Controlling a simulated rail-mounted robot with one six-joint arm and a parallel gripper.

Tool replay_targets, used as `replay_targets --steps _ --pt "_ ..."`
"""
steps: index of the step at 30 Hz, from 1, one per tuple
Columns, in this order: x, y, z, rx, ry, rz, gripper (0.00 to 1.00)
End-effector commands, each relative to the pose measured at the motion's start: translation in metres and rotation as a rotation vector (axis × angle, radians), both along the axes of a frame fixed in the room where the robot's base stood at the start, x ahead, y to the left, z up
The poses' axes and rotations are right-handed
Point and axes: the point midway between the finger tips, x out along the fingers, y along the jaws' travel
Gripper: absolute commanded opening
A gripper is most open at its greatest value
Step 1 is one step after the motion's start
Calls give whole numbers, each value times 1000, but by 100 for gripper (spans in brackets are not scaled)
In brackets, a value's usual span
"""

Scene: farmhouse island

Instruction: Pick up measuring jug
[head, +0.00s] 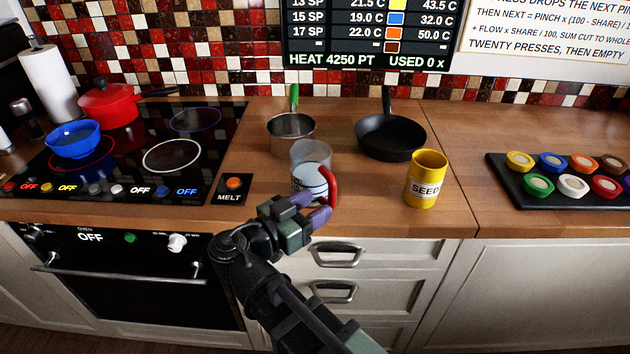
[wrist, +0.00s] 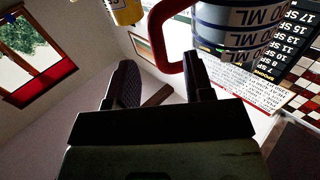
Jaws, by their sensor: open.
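The measuring jug (head: 309,160) is clear, with a red handle (head: 333,186), and stands upright near the counter's front edge. In the wrist view the jug (wrist: 238,28), with blue bands and ML marks, fills the top right, and its red handle (wrist: 163,58) shows near the fingertips. My gripper (head: 308,205) is just in front of the jug and low beside the handle, partly covering the jug's base. In the wrist view my gripper (wrist: 158,68) has its fingers apart with nothing held. Whether the handle lies between the fingers or just beyond them is unclear.
A yellow SEED tin (head: 427,178) stands to the right. A steel saucepan (head: 291,133) and a black skillet (head: 391,136) sit behind. The MELT button (head: 233,184) and hob (head: 170,157) are left. A black tray (head: 520,188) of coloured pots is far right.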

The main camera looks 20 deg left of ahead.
Motion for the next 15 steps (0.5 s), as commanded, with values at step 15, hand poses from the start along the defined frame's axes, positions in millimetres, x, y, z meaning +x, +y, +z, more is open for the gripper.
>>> replay_targets --steps 15 --pt "43 -30 1 0 1 -1 48"
